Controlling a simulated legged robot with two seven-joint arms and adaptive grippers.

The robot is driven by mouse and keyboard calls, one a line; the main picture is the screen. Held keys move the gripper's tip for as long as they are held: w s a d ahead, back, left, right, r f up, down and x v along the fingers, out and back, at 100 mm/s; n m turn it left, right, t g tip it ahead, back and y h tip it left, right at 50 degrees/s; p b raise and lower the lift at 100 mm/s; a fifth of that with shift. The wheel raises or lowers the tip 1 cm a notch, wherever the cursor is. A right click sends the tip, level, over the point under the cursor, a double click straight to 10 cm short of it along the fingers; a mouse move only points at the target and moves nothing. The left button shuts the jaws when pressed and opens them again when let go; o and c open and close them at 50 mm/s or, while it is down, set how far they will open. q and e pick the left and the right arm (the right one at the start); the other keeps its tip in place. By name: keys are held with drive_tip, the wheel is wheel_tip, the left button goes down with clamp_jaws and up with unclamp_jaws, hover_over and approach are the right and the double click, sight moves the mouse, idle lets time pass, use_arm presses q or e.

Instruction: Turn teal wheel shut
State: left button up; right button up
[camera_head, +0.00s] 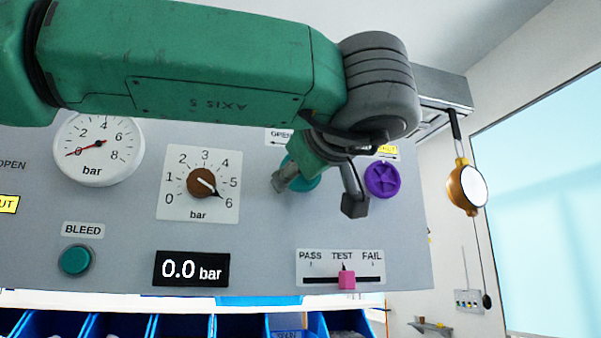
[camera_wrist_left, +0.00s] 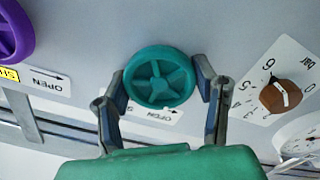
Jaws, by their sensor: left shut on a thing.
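The teal wheel (camera_wrist_left: 160,77) is a round spoked handwheel on the grey panel. In the left wrist view it sits between the two fingers of my left gripper (camera_wrist_left: 161,86), which is shut on its rim from both sides. In the head view the teal wheel (camera_head: 308,178) is mostly hidden behind my green left gripper (camera_head: 317,196). An OPEN arrow label (camera_wrist_left: 155,112) is partly covered near the wheel. My right gripper is in neither view.
A purple wheel (camera_head: 382,180) is right of the teal one. A brown knob (camera_head: 201,183) points near 6. A gauge (camera_head: 98,149) reads about 0, and a display (camera_head: 191,269) shows 0.0 bar. A pink slider (camera_head: 347,280) sits at TEST; a teal BLEED button (camera_head: 77,260) is lower left.

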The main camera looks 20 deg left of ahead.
use_arm(q)
drive_tip(key=m, duration=0.7)
drive_tip(key=shift+d+f, duration=0.15)
drive_tip(key=shift+f, duration=0.1)
drive_tip(key=shift+r+m, duration=0.15)
drive_tip(key=shift+m, duration=0.95)
drive_tip(key=shift+r, duration=0.1)
drive_tip(key=o, duration=1.2)
drive_tip(key=shift+c, duration=0.2)
drive_tip(key=shift+s+d, duration=0.1)
drive_tip(key=shift+d, duration=0.05)
